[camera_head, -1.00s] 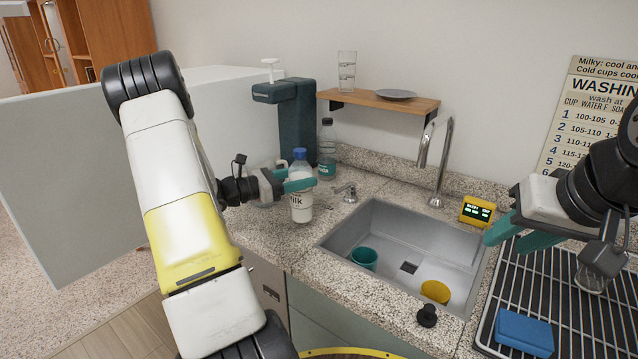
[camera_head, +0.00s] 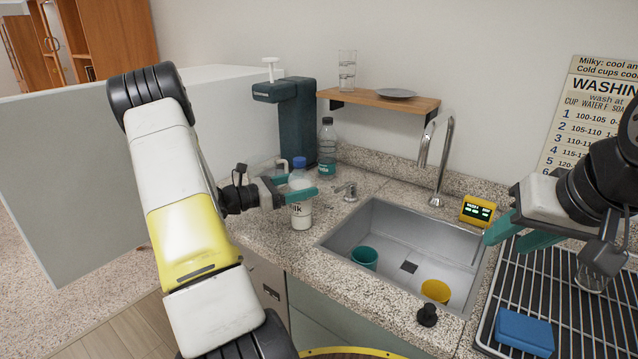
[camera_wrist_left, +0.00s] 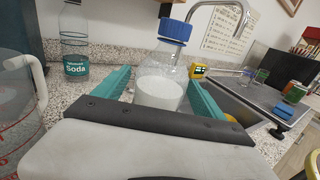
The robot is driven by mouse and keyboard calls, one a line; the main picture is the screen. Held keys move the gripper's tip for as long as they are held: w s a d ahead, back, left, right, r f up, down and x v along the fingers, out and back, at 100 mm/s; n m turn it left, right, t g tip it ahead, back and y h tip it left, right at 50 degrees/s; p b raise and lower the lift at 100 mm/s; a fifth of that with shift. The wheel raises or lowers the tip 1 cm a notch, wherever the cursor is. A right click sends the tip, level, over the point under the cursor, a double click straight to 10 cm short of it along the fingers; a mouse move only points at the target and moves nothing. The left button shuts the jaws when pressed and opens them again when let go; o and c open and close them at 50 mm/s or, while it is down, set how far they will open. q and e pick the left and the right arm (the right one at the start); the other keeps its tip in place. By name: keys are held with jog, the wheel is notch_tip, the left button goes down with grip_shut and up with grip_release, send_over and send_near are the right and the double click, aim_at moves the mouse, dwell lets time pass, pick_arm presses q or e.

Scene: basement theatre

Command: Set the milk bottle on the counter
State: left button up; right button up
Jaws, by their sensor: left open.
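The milk bottle (camera_head: 301,214), clear with a blue cap and white milk, stands upright on the speckled counter (camera_head: 270,235), left of the sink. In the left wrist view the milk bottle (camera_wrist_left: 160,90) is between the two teal fingers, with a gap visible beside it.
The sink (camera_head: 400,225) holds a teal cup (camera_head: 365,257) and a yellow cup (camera_head: 435,291). A soda bottle (camera_head: 327,150) and a dark green dispenser (camera_head: 290,120) stand behind. A clear jug (camera_wrist_left: 15,105) is close beside my left gripper. A blue sponge (camera_head: 524,332) lies on the rack.

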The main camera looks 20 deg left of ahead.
pick_arm(q)
jog(key=v, duration=1.2)
jog(key=shift+r, duration=0.15)
